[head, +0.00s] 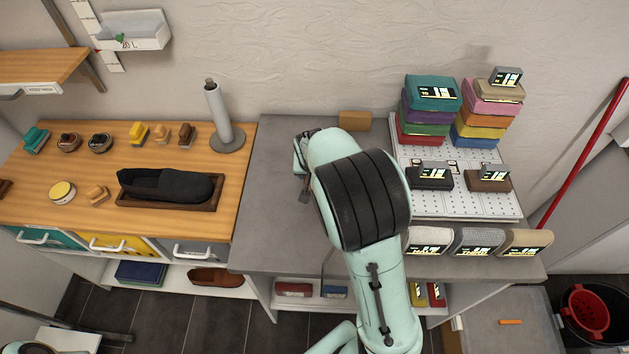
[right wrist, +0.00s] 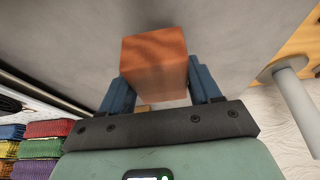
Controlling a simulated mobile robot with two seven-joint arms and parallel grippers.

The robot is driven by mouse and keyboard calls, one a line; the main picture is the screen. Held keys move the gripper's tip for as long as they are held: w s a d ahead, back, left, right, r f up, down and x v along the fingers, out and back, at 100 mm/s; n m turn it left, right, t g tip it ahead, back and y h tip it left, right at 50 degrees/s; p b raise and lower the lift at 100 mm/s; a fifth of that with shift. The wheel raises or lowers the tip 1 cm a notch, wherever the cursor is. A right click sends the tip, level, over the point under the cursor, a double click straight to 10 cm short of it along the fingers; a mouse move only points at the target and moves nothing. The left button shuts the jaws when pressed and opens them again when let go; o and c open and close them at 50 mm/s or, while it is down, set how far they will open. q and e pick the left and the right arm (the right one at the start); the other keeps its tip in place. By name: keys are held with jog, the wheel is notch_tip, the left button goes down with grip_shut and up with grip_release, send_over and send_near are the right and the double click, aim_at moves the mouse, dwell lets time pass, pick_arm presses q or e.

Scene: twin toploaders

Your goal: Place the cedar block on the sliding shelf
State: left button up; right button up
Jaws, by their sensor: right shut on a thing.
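A reddish-brown block, which looks like the cedar block (right wrist: 155,62), is between the two blue fingers of my right gripper (right wrist: 161,88) in the right wrist view. The gripper is shut on it, over the grey counter. In the head view my right arm reaches over the grey counter (head: 275,150); it hides the block and most of the gripper. White shelves show below the counters, one under the wooden counter (head: 110,272) and one under the grey counter (head: 315,303). I cannot tell which one slides. My left gripper is not in view.
A tan block (head: 354,121) lies by the wall. A white perforated board (head: 465,203) bears stacked coloured packs at right. A grey post (head: 220,115) stands at the wooden counter's right end. A dark shoe in a tray (head: 168,203) lies left. The grey counter's left part is clear.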

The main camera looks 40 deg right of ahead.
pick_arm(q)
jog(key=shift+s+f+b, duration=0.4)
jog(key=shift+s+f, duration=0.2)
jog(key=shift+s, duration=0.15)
pick_arm(e)
jog(key=shift+f, duration=1.9)
jog(key=shift+f, duration=0.15)
jog(key=o, duration=1.1)
jog(key=shift+c, duration=0.2)
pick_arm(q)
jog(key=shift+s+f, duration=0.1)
